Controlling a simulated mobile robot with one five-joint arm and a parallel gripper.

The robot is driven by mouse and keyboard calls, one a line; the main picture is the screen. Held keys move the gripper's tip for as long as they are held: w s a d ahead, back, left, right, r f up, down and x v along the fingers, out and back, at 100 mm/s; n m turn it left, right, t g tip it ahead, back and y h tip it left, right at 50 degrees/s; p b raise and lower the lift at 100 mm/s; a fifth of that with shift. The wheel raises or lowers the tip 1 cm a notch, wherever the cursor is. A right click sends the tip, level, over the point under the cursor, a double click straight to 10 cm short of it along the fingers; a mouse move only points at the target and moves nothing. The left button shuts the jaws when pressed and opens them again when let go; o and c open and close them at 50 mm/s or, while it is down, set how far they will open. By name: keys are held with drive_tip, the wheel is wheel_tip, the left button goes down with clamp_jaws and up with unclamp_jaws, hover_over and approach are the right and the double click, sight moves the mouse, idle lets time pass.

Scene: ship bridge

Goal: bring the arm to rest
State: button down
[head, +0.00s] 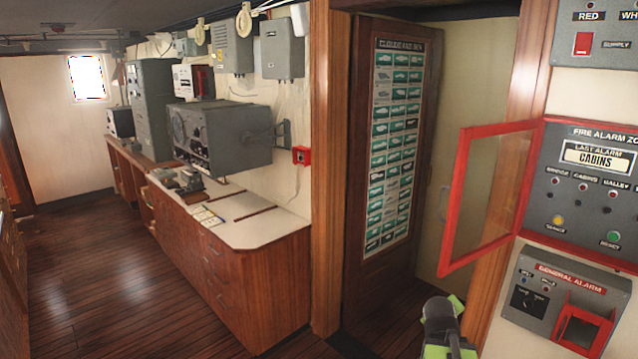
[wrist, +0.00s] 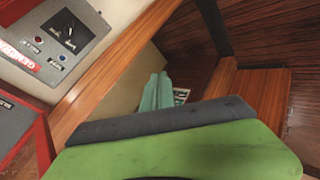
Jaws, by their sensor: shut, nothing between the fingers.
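My gripper (head: 441,322), grey and lime green, shows at the bottom edge of the head view, right of centre. It is shut and empty. It stands in front of the dark doorway floor, left of the general alarm box (head: 562,302), and appears apart from it. In the wrist view a large green part with a dark grey band, my own, fills the lower middle and hides what lies behind it. The general alarm box also shows at the upper left of the wrist view (wrist: 62,38). Most of my arm is out of view.
The fire alarm panel (head: 585,190) has its red-framed glass door (head: 492,195) swung open. A wooden door (head: 358,170) with a chart stands behind. A wooden counter (head: 262,275) with equipment runs along the wall. The plank floor (head: 100,270) at left is clear.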

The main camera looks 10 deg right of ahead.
drive_tip(key=s+a+f+m+g+y+b, duration=0.1)
drive_tip(key=s+a+f+g+y, duration=0.1)
drive_tip(key=a, duration=0.8)
drive_tip(key=s+a+f+m+g+y+b, duration=0.1)
drive_tip(key=s+a+f, duration=0.3)
drive_tip(key=a, duration=0.7)
drive_tip(key=s+a+f+g+y+b, duration=0.1)
drive_tip(key=s+a+f+g+y, duration=0.2)
drive_tip(key=a+f, duration=0.3)
drive_tip(key=a+g, duration=0.1)
drive_tip(key=a, duration=0.4)
drive_tip(key=shift+a+m, duration=0.25)
drive_tip(key=shift+m, duration=0.15)
drive_tip(key=shift+s+f, duration=0.1)
